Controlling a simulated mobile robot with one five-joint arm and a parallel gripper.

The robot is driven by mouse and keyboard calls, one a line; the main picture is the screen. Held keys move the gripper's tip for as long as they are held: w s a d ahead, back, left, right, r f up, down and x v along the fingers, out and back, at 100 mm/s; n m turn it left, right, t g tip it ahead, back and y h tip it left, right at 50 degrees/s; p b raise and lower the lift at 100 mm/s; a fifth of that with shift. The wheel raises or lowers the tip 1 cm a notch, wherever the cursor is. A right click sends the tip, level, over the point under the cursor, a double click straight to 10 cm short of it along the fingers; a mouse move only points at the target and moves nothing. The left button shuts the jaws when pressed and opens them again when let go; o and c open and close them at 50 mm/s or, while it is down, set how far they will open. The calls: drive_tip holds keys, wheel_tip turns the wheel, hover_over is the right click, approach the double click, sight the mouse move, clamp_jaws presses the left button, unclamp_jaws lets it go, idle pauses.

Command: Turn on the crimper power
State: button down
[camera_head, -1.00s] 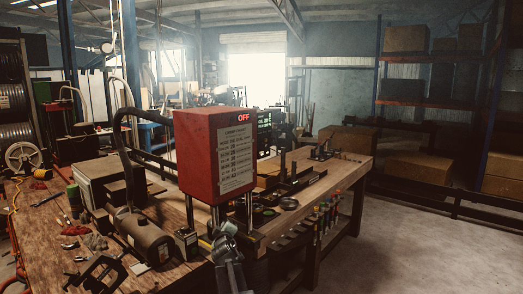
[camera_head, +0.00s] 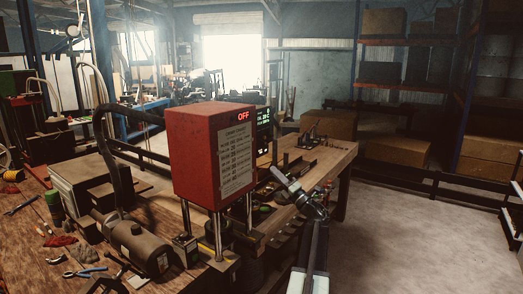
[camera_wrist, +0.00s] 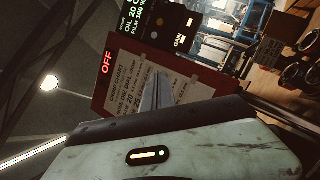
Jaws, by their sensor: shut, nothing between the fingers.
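The crimper (camera_head: 205,155) is a red box on metal posts on the bench, with a lit red OFF sign (camera_head: 244,116) at its top edge. A dark control panel (camera_head: 264,125) with green text stands behind its right side. In the wrist view the panel (camera_wrist: 172,30) shows oil and film readings and round buttons, one lit pale and one reddish. The OFF sign (camera_wrist: 107,63) shows there too. My gripper (camera_head: 279,173) is raised over the bench, right of the crimper and apart from it. In the wrist view its fingers (camera_wrist: 157,88) are together and empty, overlapping the chart.
Shelves with boxes (camera_head: 384,22) stand at the back right. The concrete floor (camera_head: 400,225) to the right is clear.

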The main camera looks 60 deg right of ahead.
drive_tip(key=p+x, duration=0.4)
drive_tip(key=x, duration=0.6)
drive_tip(key=shift+a+r+p, duration=0.1)
drive_tip(key=shift+a+p, duration=0.05)
drive_tip(key=shift+p, duration=0.2)
drive_tip(key=d, duration=0.1)
drive_tip(key=d+r+p, duration=0.2)
drive_tip(key=shift+s+d, duration=0.15)
